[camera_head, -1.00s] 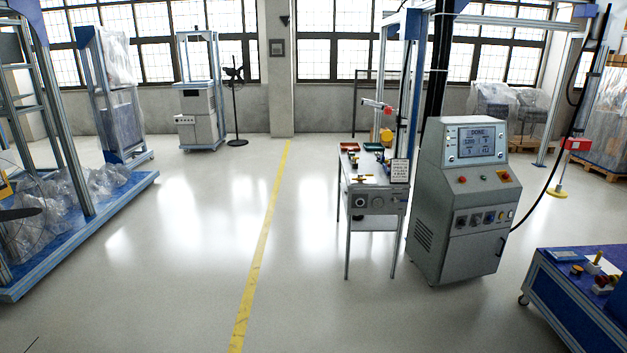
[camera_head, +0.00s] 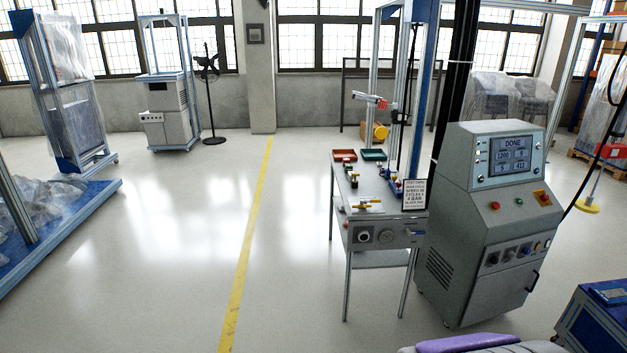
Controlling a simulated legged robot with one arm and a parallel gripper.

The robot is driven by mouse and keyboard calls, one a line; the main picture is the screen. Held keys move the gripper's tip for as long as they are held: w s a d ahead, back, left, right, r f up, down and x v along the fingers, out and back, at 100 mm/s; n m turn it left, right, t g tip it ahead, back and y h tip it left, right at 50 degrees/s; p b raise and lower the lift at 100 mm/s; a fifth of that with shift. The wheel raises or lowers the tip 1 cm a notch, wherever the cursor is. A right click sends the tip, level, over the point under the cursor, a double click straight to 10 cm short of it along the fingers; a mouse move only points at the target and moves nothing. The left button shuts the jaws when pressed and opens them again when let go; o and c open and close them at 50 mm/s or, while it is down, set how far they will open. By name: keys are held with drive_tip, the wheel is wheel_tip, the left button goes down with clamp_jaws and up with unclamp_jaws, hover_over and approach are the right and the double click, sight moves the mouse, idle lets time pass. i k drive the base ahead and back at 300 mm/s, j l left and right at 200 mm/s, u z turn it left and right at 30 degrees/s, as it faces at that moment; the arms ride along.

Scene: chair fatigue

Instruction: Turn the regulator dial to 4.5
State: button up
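A small metal table (camera_head: 360,200) stands right of the yellow floor line. On its front panel are a round white-faced gauge (camera_head: 363,237) and a dark round knob (camera_head: 386,237), side by side. Which of these is the regulator dial, and its setting, are too small to tell. A printed sign (camera_head: 414,194) is at the table's right front corner. A grey control cabinet (camera_head: 490,220) stands to the right, its screen (camera_head: 503,156) reading DONE. My gripper is not recognisable in view; a grey and purple shape at the bottom edge may be part of my arm.
A blue bench (camera_head: 592,315) is at lower right. A blue platform (camera_head: 75,225) is at left. The floor around the yellow line (camera_head: 247,250) is clear.

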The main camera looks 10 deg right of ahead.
sight(363, 236)
drive_tip(key=i+u, duration=0.1)
drive_tip(key=i, duration=0.75)
drive_tip(key=i+l+u, duration=0.1)
drive_tip(key=i, duration=0.75)
drive_tip(key=i+l+u, duration=0.15)
drive_tip(key=i, duration=0.1)
